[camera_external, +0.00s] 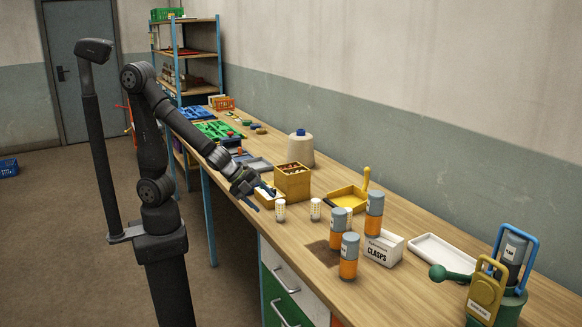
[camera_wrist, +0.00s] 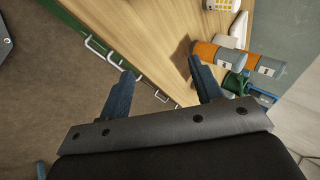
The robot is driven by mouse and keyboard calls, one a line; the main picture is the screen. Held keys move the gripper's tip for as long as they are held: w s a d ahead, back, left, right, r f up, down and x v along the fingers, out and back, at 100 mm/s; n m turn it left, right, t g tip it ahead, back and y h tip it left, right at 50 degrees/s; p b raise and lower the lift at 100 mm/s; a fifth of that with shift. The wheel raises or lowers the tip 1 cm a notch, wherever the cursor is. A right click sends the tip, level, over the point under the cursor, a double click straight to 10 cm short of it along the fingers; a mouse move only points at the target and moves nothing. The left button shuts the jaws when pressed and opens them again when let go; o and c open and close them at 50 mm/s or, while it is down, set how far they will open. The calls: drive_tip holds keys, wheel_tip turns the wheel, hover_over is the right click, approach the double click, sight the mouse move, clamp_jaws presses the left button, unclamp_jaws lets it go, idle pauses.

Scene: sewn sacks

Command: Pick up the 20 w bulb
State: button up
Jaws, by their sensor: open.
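I can read no 20 w label on anything, so I cannot tell which thing is the 20 w bulb. Small pale cylinders with dotted sides stand upright on the bench, one at the front edge (camera_external: 280,210) and one to its right (camera_external: 315,209); a third is partly hidden behind an orange-and-grey cylinder. Several orange-and-grey cylinders (camera_external: 349,257) with white labels stand further right; they also show in the wrist view (camera_wrist: 216,54). My gripper (camera_external: 264,195) is open and empty near the bench's front edge, left of the nearest pale cylinder. Its two fingers are spread in the wrist view (camera_wrist: 160,62).
A yellow box (camera_external: 292,182) stands just behind my gripper. A white "CLASPS" box (camera_external: 384,248), a white tray (camera_external: 443,254) and a yellow dustpan-like tray (camera_external: 347,198) lie to the right.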

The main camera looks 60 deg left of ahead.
drive_tip(key=w+d+r+n+g+y, duration=0.1)
drive_tip(key=w+d+r+n, duration=0.1)
drive_tip(key=w+n, duration=0.35)
drive_tip(key=w+d+r+n+y, duration=0.1)
drive_tip(key=w+d+r+n, duration=0.1)
drive_tip(key=w, duration=0.6)
drive_tip(key=n+g, duration=0.3)
drive_tip(key=n, duration=0.4)
hover_over(351, 228)
drive_tip(key=s+a, duration=0.3)
wheel_tip(351, 228, down, 8)
drive_tip(key=shift+m+h, duration=0.25)
drive_tip(key=shift+h, duration=0.05)
drive_tip(key=shift+x, duration=2.75)
drive_tip(key=shift+w, duration=0.2)
drive_tip(key=shift+r, duration=0.1)
drive_tip(key=c, duration=1.1)
